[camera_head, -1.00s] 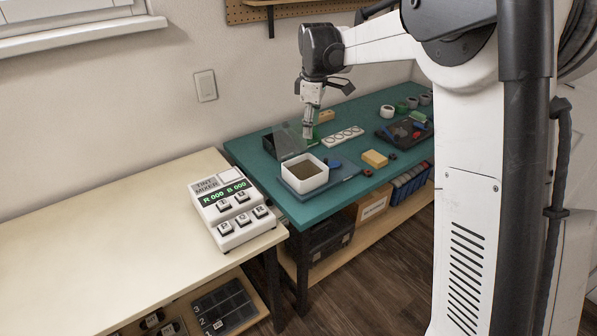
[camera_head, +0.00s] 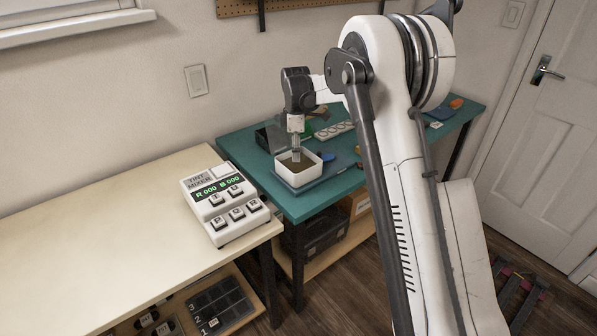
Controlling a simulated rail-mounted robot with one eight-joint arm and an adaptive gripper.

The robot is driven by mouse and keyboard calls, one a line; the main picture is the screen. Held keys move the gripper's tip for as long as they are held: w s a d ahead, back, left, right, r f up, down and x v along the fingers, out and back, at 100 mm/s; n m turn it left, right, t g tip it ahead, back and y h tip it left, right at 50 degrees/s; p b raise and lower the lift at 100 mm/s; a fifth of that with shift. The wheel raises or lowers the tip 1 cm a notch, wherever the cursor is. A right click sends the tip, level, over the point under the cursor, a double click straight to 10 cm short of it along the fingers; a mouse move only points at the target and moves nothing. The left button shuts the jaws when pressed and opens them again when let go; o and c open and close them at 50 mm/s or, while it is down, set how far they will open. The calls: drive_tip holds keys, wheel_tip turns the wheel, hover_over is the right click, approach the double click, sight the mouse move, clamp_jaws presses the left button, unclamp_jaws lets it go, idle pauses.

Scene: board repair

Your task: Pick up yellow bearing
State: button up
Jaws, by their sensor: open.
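My gripper (camera_head: 296,155) points down at the white square box (camera_head: 298,179), with its fingertips over or just inside the box's opening. The box holds a brown, grainy fill and stands on a blue-grey plate (camera_head: 327,172) on the green bench. The gripper is small in this view, and nothing shows held in it. I cannot make out a yellow bearing; anything in the fill is too small to tell. My arm hides much of the bench to the right.
A white strip with round holes (camera_head: 335,130) and a dark box (camera_head: 266,138) lie behind on the green bench (camera_head: 300,210). A tint mixer (camera_head: 222,205) stands on the pale table (camera_head: 110,235) at left. An orange item (camera_head: 456,103) lies at the far right end.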

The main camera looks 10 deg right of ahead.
sight(298, 168)
drive_tip(key=shift+s+d+f+b, duration=0.1)
drive_tip(key=shift+d+f+b, duration=0.1)
drive_tip(key=shift+f, duration=1.45)
drive_tip(key=shift+s+d+f+b, duration=0.1)
drive_tip(key=shift+f+b, duration=0.1)
drive_tip(key=shift+f, duration=1.4)
clamp_jaws()
drive_tip(key=shift+r, duration=0.2)
wheel_tip(298, 168, up, 4)
drive_tip(key=shift+r+p, duration=0.1)
drive_tip(key=shift+p, duration=0.25)
drive_tip(key=s+a+r, duration=0.6)
drive_tip(key=a, duration=0.4)
drive_tip(key=shift+r+p, duration=0.25)
drive_tip(key=shift+p, duration=0.15)
drive_tip(key=shift+s+d, duration=0.1)
